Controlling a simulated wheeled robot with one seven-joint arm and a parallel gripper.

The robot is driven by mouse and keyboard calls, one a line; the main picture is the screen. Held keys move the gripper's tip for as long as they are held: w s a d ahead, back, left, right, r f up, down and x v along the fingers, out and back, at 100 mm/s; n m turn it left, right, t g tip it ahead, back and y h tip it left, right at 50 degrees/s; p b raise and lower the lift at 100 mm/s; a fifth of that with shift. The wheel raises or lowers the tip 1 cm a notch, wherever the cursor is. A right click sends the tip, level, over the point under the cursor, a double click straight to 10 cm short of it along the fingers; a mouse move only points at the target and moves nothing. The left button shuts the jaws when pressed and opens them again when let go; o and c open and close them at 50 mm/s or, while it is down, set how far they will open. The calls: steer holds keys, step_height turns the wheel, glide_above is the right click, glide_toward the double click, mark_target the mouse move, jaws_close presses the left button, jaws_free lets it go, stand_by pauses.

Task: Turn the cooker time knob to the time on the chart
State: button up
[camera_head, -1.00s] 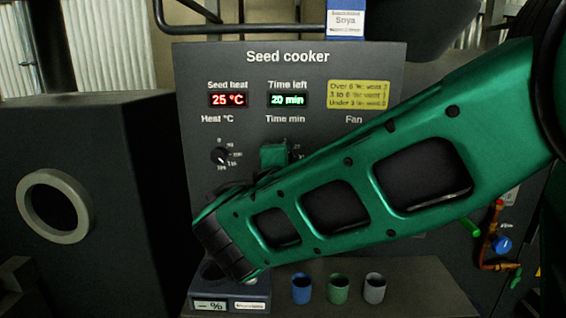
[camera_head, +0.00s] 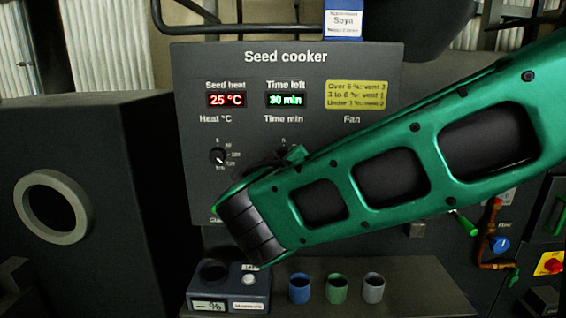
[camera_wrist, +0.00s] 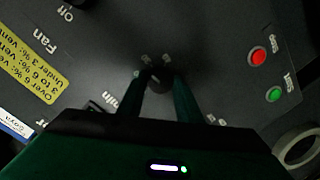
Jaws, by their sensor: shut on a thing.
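The grey seed cooker panel (camera_head: 188,110) fills the middle of the head view. Its red "Seed heat" display (camera_head: 227,100) reads 25 °C and its green "Time left" display (camera_head: 286,100) reads 30 min. The "Time min" knob (camera_wrist: 159,80) shows in the wrist view between my fingertips; my arm hides it in the head view. My gripper (camera_wrist: 160,88) is shut on this knob, and part of it shows above my arm in the head view. The heat knob (camera_head: 218,156) is left of it. I see no time chart I can read.
A yellow vent label (camera_head: 357,95) and a Soya card (camera_head: 344,20) are above. A moisture meter (camera_head: 228,290) and blue (camera_head: 299,288), green (camera_head: 337,288) and grey (camera_head: 373,287) cups stand below. Red (camera_wrist: 257,57) and green (camera_wrist: 273,94) buttons show in the wrist view.

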steer(key=m, duration=0.4)
steer(key=m+y, duration=0.1)
steer(key=m, duration=0.6)
steer(key=shift+d+f+m+y, duration=0.1)
steer(key=shift+f+m+y, duration=0.2)
steer(key=shift+m+y, duration=0.1)
stand_by(0.3)
steer(key=shift+m, duration=0.3)
steer(key=o, duration=1)
steer(key=shift+o, duration=0.2)
steer(key=shift+r+t, duration=0.1)
steer(key=shift+t, duration=0.2)
